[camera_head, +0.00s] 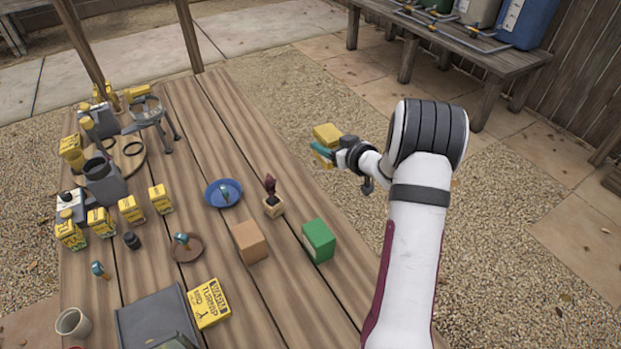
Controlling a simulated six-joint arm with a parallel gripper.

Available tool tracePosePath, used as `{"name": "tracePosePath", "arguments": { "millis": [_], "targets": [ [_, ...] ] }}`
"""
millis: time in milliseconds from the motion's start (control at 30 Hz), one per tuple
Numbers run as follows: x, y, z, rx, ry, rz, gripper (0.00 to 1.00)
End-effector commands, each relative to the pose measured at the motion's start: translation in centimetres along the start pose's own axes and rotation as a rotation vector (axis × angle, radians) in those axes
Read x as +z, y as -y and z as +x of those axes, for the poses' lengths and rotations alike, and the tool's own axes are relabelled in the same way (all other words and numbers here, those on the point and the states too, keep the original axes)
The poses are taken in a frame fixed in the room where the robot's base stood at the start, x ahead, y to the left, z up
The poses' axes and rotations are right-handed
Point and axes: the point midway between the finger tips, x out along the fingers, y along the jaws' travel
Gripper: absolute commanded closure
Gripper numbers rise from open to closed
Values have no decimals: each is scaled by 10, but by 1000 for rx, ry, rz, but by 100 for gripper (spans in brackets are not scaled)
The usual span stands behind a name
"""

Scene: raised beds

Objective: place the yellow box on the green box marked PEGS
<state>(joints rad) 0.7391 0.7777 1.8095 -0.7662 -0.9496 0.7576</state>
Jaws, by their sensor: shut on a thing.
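My gripper (330,152) is shut on a yellow box (327,133). It holds the box in the air near the right edge of the table, above and beyond the green box in the picture. The green box (319,240) stands on the wooden table near its right edge, with nothing on top. Some markings show on its left face, but they are too small to read. Parts of the yellow box are hidden by the gripper fingers.
A plain tan box (250,241) stands just left of the green box. A small potted plant (272,196) and a blue plate (223,192) sit behind them. Several yellow packets crowd the left side. A yellow sign-like packet (209,303) lies in front. The table's far right is clear.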

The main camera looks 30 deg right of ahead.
Motion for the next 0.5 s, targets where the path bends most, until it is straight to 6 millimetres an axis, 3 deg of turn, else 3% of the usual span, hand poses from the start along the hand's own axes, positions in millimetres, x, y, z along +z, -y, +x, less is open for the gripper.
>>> {"name": "tracePosePath", "arguments": {
  "millis": [100, 233, 400, 500],
  "targets": [
    [-6, -13, -46, -44, -2, -22, 99],
    [-4, -11, -115, -134, 0, -57, 99],
    [10, 17, -203, -264, 1, -109, 99],
    [18, 37, -238, -321, 1, -132, 99]
  ]
}}
